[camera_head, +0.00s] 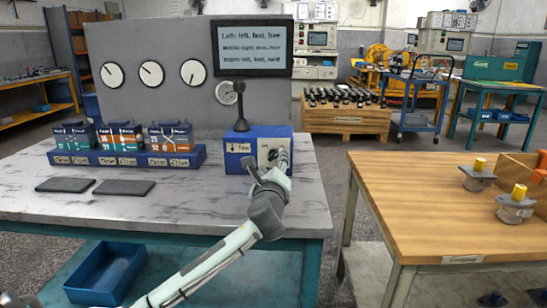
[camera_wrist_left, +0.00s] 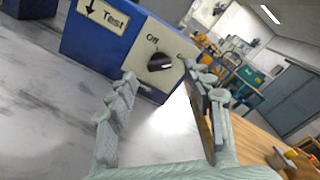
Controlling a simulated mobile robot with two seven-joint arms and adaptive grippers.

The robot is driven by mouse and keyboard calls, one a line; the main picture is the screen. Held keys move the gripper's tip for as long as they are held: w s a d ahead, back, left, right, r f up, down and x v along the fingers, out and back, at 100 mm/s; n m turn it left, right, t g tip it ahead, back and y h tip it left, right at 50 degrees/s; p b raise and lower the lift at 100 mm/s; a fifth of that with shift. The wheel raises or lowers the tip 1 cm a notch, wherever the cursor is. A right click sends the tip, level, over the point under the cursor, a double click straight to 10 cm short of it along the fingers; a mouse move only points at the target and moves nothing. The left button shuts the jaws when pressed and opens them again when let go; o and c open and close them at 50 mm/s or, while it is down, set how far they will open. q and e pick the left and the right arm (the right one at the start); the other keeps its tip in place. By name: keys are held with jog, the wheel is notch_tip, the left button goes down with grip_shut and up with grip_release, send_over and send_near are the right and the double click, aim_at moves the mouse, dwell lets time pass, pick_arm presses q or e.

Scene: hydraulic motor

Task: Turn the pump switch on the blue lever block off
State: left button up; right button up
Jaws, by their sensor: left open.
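The blue lever block (camera_head: 236,166) stands at the right end of the marble-topped table. Its black lever (camera_head: 240,108) stands upright on top, and its front has a "Test" label and a pale panel (camera_head: 264,148). The black pump switch knob (camera_wrist_left: 160,62) is on that panel, with "Off" printed to its upper left; its exact pointing is hard to read. My left gripper (camera_head: 268,164) is in front of the panel. In the left wrist view the gripper (camera_wrist_left: 160,76) is open, with the knob appearing between its fingertips; I cannot tell whether they touch it. My right gripper is out of view.
A blue base (camera_head: 125,159) with several small valve units stands left of the block. Two dark pads (camera_head: 95,187) lie in front of it. A grey panel with gauges and a screen (camera_head: 252,48) rises behind. A wooden table (camera_head: 430,200) stands to the right.

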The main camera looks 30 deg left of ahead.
aim_at(273, 157)
pick_arm(q)
jog(key=shift+x, duration=2.1)
jog(key=shift+f, duration=0.1)
jog(key=c, duration=1.2)
